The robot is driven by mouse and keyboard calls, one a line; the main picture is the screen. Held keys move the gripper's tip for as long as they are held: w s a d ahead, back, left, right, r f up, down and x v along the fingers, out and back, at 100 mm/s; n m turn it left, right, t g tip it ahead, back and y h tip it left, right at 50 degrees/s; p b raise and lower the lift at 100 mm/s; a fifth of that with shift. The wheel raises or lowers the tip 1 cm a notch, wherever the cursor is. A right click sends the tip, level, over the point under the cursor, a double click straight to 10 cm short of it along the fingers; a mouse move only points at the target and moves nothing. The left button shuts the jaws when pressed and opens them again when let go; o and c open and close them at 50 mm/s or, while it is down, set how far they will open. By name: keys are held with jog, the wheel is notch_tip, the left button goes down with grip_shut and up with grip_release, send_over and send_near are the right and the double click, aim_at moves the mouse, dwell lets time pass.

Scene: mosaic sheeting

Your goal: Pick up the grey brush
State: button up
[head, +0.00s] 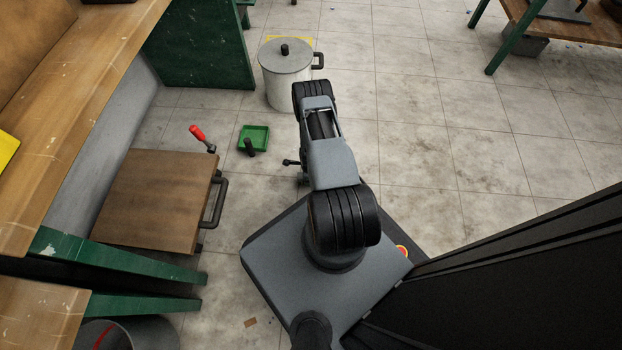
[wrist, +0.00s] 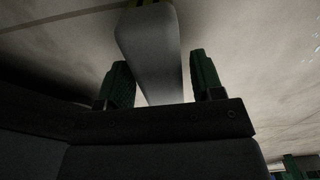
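I cannot make out a grey brush for certain in either view. In the wrist view my gripper (wrist: 161,72) shows two dark green fingers standing well apart. A smooth grey shape (wrist: 150,45) lies behind the gap between them. I cannot tell what it is, and nothing is clearly held. In the head view my arm reaches away toward the lidded bin, and its end is hidden behind the arm links. A small green tray (head: 261,131) with a dark handle-like piece (head: 249,147) lies on the floor left of the arm.
A pale bin (head: 278,90) with a grey lid stands beyond my arm. The tiled floor right of my arm is open.

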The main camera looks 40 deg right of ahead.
jog(key=c, duration=0.8)
